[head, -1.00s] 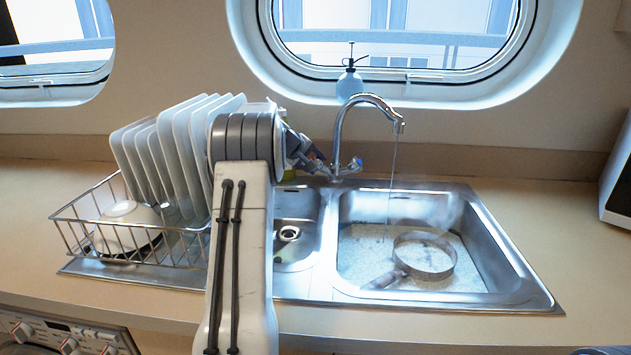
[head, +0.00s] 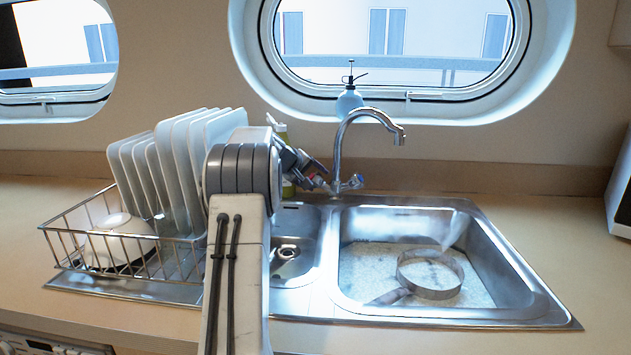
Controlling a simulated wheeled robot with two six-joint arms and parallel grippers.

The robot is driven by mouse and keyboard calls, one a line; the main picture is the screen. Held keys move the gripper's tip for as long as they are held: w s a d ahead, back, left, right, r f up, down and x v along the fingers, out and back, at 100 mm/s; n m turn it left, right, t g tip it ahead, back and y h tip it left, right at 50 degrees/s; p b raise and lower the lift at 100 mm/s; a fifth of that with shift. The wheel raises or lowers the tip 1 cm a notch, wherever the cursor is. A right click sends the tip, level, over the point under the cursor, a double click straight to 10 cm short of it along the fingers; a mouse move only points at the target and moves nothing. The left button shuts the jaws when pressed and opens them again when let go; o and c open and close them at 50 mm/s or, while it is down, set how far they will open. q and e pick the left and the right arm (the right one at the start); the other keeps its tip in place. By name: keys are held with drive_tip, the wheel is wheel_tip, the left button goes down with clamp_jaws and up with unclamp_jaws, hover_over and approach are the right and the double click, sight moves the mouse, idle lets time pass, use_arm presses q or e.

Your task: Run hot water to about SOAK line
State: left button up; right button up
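The chrome tap (head: 342,135) stands behind the sink, its spout over the right basin. No stream shows under the spout. A blue-marked tap handle (head: 354,182) is right of the tap's base; a red-marked part (head: 318,181) is left of it. My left gripper (head: 312,176) is at the tap's left side, by the red part; its fingers are small and partly hidden, so contact and opening are unclear. A round metal pan (head: 430,275) with a handle sits in the right basin (head: 500,270), in what looks like shallow water. White steam hangs there. I see no SOAK line. My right gripper is out of view.
A wire dish rack (head: 75,240) with white plates (head: 185,165) and a white bowl stands at left. A small left basin (head: 290,262) is partly behind my arm. A spray bottle (head: 349,103) and a green-yellow bottle (head: 282,133) stand behind.

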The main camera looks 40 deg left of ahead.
use_arm(q)
drive_tip(key=shift+o, duration=0.2)
drive_tip(key=shift+f, duration=0.1)
drive_tip(key=v, duration=1)
drive_tip(key=shift+s+b, duration=0.15)
drive_tip(key=shift+b, duration=0.15)
drive_tip(key=shift+r, duration=0.25)
